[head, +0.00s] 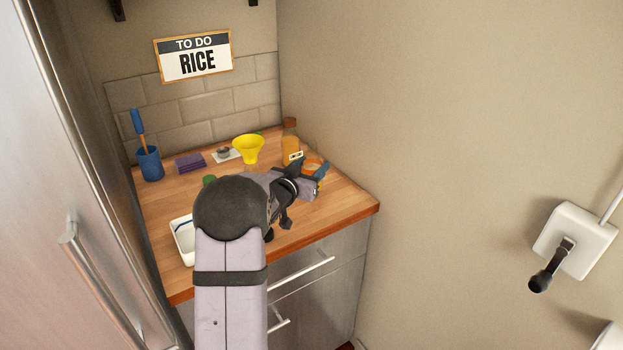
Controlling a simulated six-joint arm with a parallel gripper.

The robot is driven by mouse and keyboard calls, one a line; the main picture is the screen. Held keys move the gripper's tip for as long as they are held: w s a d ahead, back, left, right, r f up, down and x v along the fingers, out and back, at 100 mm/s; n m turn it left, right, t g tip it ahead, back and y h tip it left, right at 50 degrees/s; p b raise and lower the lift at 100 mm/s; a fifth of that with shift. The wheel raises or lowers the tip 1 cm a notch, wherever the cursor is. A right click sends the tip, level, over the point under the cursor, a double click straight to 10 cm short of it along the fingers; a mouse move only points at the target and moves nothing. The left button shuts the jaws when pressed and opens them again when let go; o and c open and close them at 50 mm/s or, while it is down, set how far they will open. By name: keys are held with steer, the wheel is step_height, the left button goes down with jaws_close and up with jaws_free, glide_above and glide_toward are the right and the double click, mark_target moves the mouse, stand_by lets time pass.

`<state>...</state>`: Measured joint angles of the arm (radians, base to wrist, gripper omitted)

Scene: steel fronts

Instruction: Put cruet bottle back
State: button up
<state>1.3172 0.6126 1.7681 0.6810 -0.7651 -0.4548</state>
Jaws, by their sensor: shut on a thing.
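An upright amber bottle with a brown top (290,141) stands at the back right of the counter and looks like the cruet bottle. A small pale label shows low on it. My gripper (311,170) is at the counter's right side, just in front of the bottle and to its right. It is shut on an orange-rimmed vessel (313,163), whose rim shows between the dark fingertips. A little yellow shows below the fingers. My gripper hides most of this vessel, so I cannot tell its full shape or whether it touches the counter.
A yellow funnel (248,147) stands left of the bottle. A white tray (184,242) is front left. The wall closes the right side.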

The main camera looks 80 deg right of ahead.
steer(key=shift+f, duration=1.85)
steer(key=shift+f, duration=0.2)
steer(key=o, duration=1.2)
steer(key=shift+o, duration=0.2)
steer(key=shift+r, duration=0.1)
steer(key=shift+a, duration=0.15)
steer(key=b+v, duration=0.1)
steer(key=v, duration=1)
steer(key=shift+a+b, duration=0.35)
steer(key=shift+a, duration=0.05)
